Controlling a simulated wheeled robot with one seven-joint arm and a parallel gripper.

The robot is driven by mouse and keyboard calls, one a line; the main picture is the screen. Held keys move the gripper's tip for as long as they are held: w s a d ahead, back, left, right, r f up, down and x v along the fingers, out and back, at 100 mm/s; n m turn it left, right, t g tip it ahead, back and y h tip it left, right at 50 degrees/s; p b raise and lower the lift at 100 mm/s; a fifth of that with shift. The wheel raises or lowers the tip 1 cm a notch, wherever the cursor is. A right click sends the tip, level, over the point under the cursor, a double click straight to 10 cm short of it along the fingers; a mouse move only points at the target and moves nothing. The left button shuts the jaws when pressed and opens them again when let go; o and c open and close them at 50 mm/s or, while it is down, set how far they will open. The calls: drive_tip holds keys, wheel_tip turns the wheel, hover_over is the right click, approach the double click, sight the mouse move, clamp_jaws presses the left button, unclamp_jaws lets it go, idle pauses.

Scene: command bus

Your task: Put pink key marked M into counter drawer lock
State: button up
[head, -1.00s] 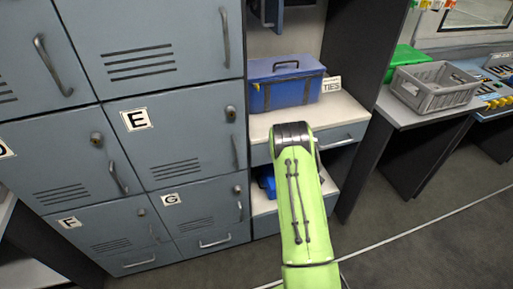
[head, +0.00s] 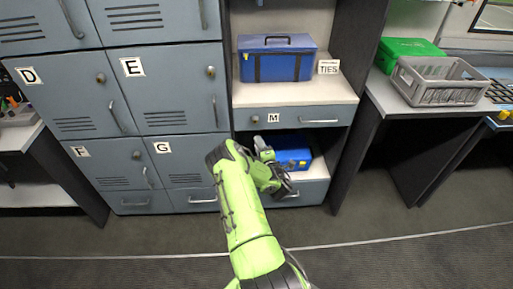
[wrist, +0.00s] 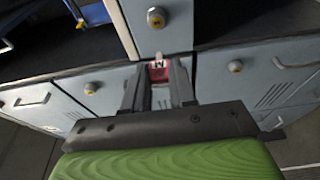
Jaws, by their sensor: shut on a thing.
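The pink key (wrist: 160,68) is between my fingertips in the wrist view, its pale end pointing away from my gripper (wrist: 159,80). My gripper is shut on it. In the head view my gripper (head: 260,145) is in front of the counter, below the drawer marked M (head: 340,112); the key cannot be made out there. The round drawer lock (head: 254,119) is left of the M label (head: 273,118), above my gripper and apart from it. The wrist view shows several similar locks; I cannot tell whether one is the drawer's.
Grey lockers (head: 165,90) marked D, E, F and G stand to the left, close to my gripper. A blue toolbox (head: 275,62) and a TIES sign (head: 328,67) stand on the counter. A blue box (head: 293,160) sits on the shelf below. The right-hand desk holds a grey crate (head: 440,92).

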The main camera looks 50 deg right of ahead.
drive_tip(key=w+d+b, duration=0.2)
drive_tip(key=w+d, duration=0.2)
drive_tip(key=d, duration=0.1)
drive_tip(key=shift+w, duration=0.25)
drive_tip(key=shift+w+d+b, duration=0.95)
drive_tip(key=shift+d+b, duration=0.2)
drive_tip(key=shift+b, duration=0.15)
idle(2.5)
